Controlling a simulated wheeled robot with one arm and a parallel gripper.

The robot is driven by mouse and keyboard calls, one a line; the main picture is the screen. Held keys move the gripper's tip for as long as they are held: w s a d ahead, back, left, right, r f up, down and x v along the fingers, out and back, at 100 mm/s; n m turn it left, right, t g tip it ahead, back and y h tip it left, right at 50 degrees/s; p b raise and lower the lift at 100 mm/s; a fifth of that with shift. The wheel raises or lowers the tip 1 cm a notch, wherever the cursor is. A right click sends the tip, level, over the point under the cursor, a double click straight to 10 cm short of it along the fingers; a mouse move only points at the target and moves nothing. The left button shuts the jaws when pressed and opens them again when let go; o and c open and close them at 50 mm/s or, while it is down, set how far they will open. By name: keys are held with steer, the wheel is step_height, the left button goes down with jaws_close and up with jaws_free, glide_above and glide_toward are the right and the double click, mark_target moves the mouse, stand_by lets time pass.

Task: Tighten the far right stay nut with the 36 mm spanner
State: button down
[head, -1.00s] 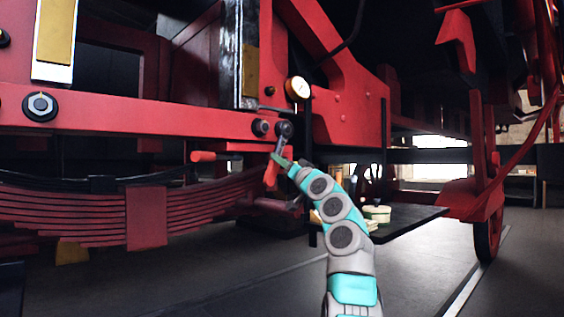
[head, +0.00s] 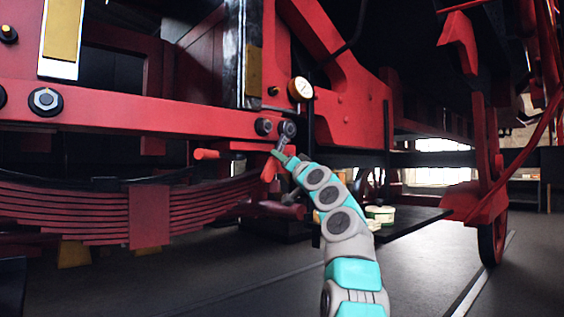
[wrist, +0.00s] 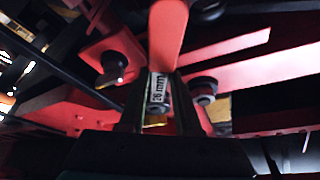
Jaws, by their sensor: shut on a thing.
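My gripper (head: 279,156) is shut on a spanner (head: 282,145). The spanner slants up to the far right stay nut (head: 288,128), a dark nut at the right end of the red beam. Its head overlaps the nut; I cannot tell whether it is fully seated. Its red handle end (head: 268,171) hangs below my gripper. In the wrist view the red handle (wrist: 168,35) stands up in front of the fingers (wrist: 160,115). A white label (wrist: 158,88) between the fingers ends in "mm"; its digits are blurred.
Another dark nut (head: 263,127) sits close left, and a larger one (head: 45,101) far left. A dial gauge (head: 300,88) is just above. Below are a red leaf spring (head: 90,210) and a red peg (head: 206,154). A dark shelf (head: 415,217) with tins (head: 380,214) stands right of my arm.

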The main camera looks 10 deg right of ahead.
steer(key=shift+r, duration=0.15)
steer(key=shift+s+a+r+m+h, duration=0.2)
steer(key=shift+a+m+h, duration=0.1)
steer(key=shift+m, duration=0.2)
steer(key=shift+s+a+r+m+h, duration=0.15)
steer(key=shift+m+h, duration=0.15)
steer(key=shift+m, duration=0.2)
steer(key=shift+s+a+r+m+h+p, duration=0.3)
steer(key=shift+a+r+m+h+p, duration=0.15)
steer(key=shift+m+p, duration=0.6)
steer(key=shift+r+p, duration=0.1)
steer(key=shift+p, duration=0.25)
